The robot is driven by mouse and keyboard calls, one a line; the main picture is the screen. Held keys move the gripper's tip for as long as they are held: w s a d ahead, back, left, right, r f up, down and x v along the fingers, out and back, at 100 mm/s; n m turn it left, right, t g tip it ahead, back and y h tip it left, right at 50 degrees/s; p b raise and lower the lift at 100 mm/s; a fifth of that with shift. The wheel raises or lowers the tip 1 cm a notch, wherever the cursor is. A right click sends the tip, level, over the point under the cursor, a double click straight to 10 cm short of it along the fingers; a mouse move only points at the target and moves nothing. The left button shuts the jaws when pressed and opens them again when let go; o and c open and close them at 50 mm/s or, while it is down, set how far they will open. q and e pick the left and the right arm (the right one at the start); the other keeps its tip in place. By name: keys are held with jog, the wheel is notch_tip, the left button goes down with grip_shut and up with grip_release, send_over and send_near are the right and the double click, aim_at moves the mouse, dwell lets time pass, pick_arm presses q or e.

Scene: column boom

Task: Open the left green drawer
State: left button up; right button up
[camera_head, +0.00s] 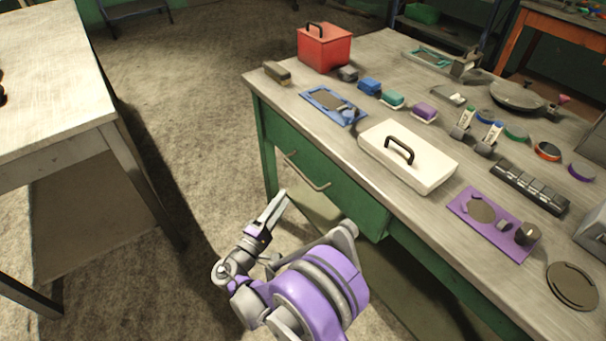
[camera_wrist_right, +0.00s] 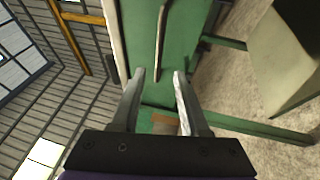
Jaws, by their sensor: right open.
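The left green drawer (camera_head: 335,197) is in the front of the workbench and looks closed. Its metal bar handle (camera_head: 306,172) runs along the drawer front. My right gripper (camera_head: 281,198) is below and in front of the handle in the head view, apart from it. In the wrist view, the right gripper's two fingers (camera_wrist_right: 158,75) are spread with nothing between them. The handle (camera_wrist_right: 160,42) lies just beyond the fingertips, roughly between them, against the green drawer front (camera_wrist_right: 185,42). My left gripper is not in view.
The wooden benchtop (camera_head: 295,115) carries a red box (camera_head: 325,50), a cream case (camera_head: 385,160) with a black handle, a purple plate (camera_head: 475,222) and several small parts. Another table (camera_head: 50,75) stands at left. The floor (camera_head: 180,110) between them is clear.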

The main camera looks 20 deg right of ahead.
aim_at(300, 172)
jog(key=b+x, duration=0.1)
jog(key=x, duration=0.9)
jog(key=shift+w+d+r, duration=0.15)
jog(key=shift+w, duration=0.05)
grip_shut()
dwell(1.1)
